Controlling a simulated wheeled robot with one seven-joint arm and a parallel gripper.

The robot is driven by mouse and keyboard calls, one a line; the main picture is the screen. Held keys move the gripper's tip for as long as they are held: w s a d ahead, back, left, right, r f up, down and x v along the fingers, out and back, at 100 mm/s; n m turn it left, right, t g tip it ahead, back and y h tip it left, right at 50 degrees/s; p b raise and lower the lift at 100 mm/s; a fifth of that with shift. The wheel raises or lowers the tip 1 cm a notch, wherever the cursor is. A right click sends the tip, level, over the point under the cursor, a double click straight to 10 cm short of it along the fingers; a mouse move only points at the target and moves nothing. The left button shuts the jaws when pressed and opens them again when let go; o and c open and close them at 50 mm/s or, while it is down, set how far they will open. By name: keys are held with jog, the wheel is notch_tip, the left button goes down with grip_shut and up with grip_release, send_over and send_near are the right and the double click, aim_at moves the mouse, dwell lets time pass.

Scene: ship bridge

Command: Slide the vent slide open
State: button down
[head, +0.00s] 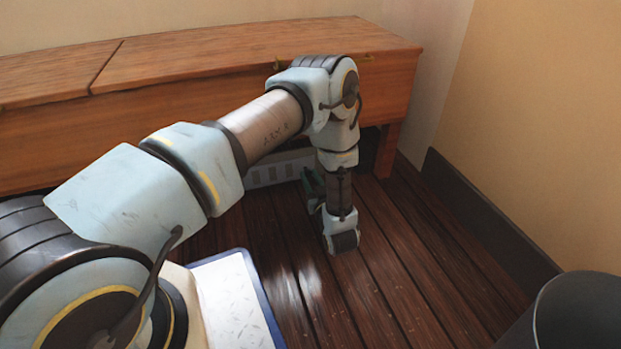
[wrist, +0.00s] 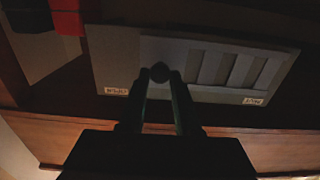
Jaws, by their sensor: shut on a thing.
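The vent (head: 272,172) is a pale slatted panel low under the wooden bench, partly hidden behind my arm in the head view. In the wrist view it is a grey plate (wrist: 112,60) with upright slats and openings on its right part and a plain part on the left. A small dark round knob (wrist: 160,72) stands out from it, left of the slats. My gripper (wrist: 158,82) is shut on this knob, one finger on each side. In the head view my gripper (head: 312,187) is low in front of the vent, its fingers partly hidden.
Two small pale labels, too blurred to read, sit at the vent's left (wrist: 116,91) and right (wrist: 253,101). The wooden bench (head: 200,65) overhangs the vent. A red object (wrist: 66,18) shows nearby. A dark bin (head: 580,312) stands at lower right; plank floor (head: 400,260) lies clear.

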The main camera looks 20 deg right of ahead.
jog(key=shift+s+d, duration=0.15)
jog(key=shift+d, duration=0.6)
jog(key=shift+s+d, duration=0.1)
jog(key=shift+d, duration=0.65)
jog(key=c, duration=0.6)
grip_release()
jog(key=p, duration=0.5)
send_near(314, 164)
jog(key=s, duration=0.6)
jog(key=shift+a+f, duration=0.3)
jog(key=shift+f, duration=0.1)
